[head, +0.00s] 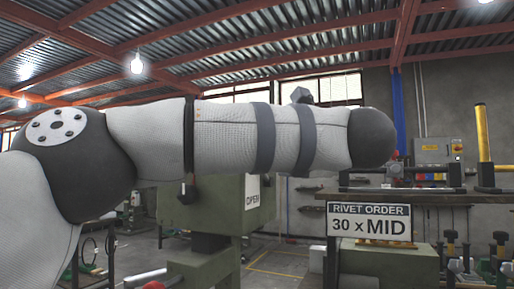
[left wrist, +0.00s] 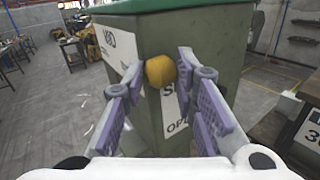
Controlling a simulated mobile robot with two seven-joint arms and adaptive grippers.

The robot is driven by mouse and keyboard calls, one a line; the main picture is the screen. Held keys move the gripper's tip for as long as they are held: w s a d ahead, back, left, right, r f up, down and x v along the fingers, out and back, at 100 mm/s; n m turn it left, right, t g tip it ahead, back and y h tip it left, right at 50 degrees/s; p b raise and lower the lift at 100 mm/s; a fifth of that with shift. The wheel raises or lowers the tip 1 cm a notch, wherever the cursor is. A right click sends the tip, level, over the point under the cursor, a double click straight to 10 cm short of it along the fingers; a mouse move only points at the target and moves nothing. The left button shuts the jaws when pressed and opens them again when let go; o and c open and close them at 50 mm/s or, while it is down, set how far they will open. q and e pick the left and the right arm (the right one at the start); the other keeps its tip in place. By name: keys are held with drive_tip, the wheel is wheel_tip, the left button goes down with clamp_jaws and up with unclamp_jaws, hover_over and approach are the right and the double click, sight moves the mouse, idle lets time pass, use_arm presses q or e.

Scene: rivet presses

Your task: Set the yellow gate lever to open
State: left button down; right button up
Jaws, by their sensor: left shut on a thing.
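The round yellow knob (left wrist: 160,71) of the gate lever shows in the left wrist view, at the corner of a green machine housing (left wrist: 209,50). My left gripper (left wrist: 161,78) has its purple-padded fingers on either side of the knob and is shut on it. A white label (left wrist: 172,110) behind the knob is partly covered; an "S" and "OP" can be read. In the head view my left arm crosses in front of the green press (head: 225,215), whose label (head: 252,191) reads OPEN. The lever and left gripper are hidden there. My right gripper is not in view.
A sign (head: 369,225) reading "RIVET ORDER 30 x MID" stands right of the press, in front of a bench (head: 455,197). A yellow post (head: 482,133) rises from the bench. Open concrete floor (left wrist: 55,100) lies left of the housing.

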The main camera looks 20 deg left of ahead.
sight(241, 186)
use_arm(q)
drive_tip(key=shift+s+a+f+n+t+y, duration=0.1)
drive_tip(key=shift+s+f+n+y, duration=0.35)
drive_tip(key=shift+f, duration=0.85)
drive_tip(key=shift+s+f+n+t+y, duration=0.1)
drive_tip(key=shift+f+n+y, duration=0.1)
drive_tip(key=shift+f+n, duration=0.85)
drive_tip(key=shift+s+a+f+n+t+y, duration=0.1)
drive_tip(key=shift+s+f+n+y, duration=0.2)
drive_tip(key=shift+f, duration=1.3)
drive_tip(key=c, duration=1.4)
unclamp_jaws()
drive_tip(key=shift+o, duration=0.5)
drive_tip(key=shift+w, duration=0.15)
drive_tip(key=shift+d+r, duration=0.1)
drive_tip(key=v, duration=1.1)
drive_tip(key=shift+s+d+f, duration=0.25)
drive_tip(key=shift+s, duration=0.05)
